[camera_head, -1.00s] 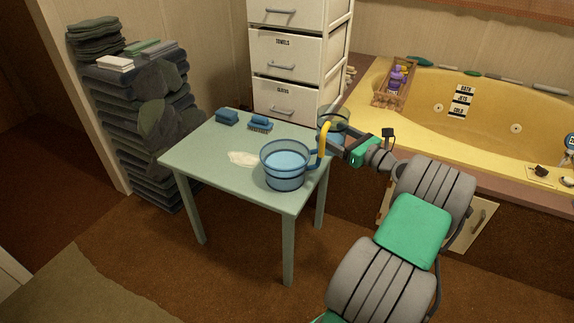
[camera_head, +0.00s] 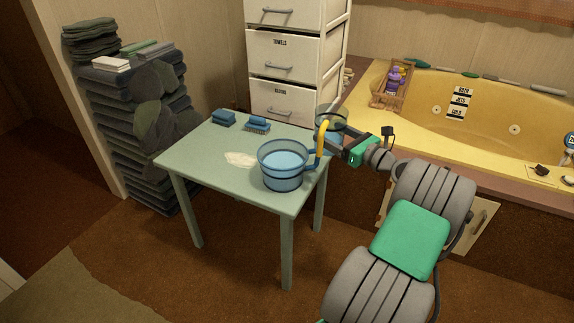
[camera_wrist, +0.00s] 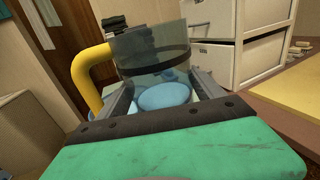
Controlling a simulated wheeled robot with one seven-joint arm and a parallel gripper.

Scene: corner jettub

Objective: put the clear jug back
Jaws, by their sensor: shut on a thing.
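The clear jug (camera_head: 333,121) has a dark band and a yellow handle (camera_head: 321,136). It is at the table's back right corner, partly hidden by my gripper; I cannot tell whether it touches the table. My gripper (camera_head: 337,142) is shut on it. In the wrist view the jug (camera_wrist: 150,52) stands between the two fingers, roughly upright, with its handle to the left. A light blue round surface (camera_wrist: 165,96) shows low between the fingers; I cannot tell whether it is inside the jug.
A blue jug (camera_head: 283,171) stands near the green table's (camera_head: 205,160) front right corner, close to my gripper. White drawers (camera_head: 284,61) stand behind, a yellow tub (camera_head: 495,133) right, folded towels (camera_head: 150,120) left.

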